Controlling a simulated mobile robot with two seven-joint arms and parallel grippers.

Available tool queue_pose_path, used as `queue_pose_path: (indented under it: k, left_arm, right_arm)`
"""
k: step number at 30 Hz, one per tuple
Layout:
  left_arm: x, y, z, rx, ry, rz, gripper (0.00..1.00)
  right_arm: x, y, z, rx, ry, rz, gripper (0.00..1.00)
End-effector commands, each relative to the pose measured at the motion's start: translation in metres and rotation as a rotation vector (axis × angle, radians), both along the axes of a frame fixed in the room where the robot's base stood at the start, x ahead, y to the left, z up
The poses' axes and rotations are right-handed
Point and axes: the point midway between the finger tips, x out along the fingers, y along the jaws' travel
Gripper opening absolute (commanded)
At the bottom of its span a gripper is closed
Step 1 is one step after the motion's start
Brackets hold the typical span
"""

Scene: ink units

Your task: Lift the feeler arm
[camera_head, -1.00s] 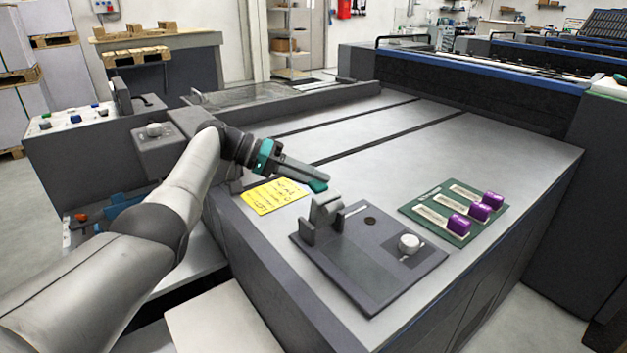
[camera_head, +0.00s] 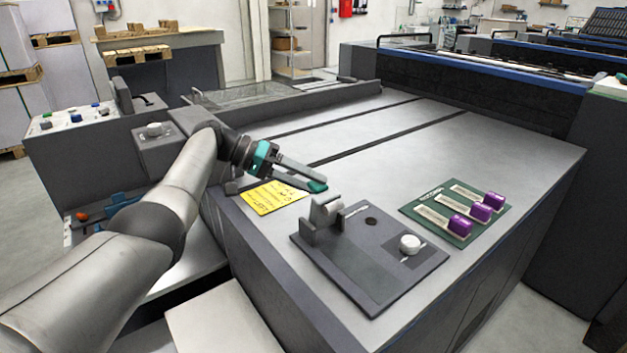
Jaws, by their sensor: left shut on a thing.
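The feeler arm (camera_head: 327,211) is a short grey arm with a pale round end, standing on a dark grey base plate (camera_head: 378,292) near the machine's front edge. My left gripper (camera_head: 316,186), with teal fingertips, comes in from the left and reaches the top of the feeler arm. It is shut on the feeler arm, though the fingers hide the exact grip. My right gripper is not in view.
A white knob (camera_head: 410,244) stands on the same plate. A yellow note (camera_head: 274,197) lies beside my gripper. A green panel (camera_head: 420,212) with purple sliders (camera_head: 481,212) lies to the right. The machine top (camera_head: 440,150) behind is clear.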

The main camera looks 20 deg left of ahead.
Motion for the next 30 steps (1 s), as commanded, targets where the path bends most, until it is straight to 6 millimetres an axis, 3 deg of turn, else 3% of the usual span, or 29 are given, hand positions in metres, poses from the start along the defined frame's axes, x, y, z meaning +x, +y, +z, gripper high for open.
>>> queue_pose_path:
  k: [4, 12, 20, 30]
  left_arm:
    - [-0.009, 0.030, 0.015, 0.003, 0.002, 0.009, 0.47]
    - [-0.025, 0.077, 0.042, -0.003, -0.005, 0.007, 0.47]
    - [-0.030, 0.091, 0.050, -0.002, -0.007, 0.006, 0.47]
    - [-0.030, 0.092, 0.051, -0.003, -0.007, 0.005, 0.47]
  right_arm:
    - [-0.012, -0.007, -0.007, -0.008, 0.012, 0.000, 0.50]
    - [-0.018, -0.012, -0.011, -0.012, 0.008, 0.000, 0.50]
    - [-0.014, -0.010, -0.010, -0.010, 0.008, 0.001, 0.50]
    - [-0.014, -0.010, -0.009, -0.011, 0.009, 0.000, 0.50]
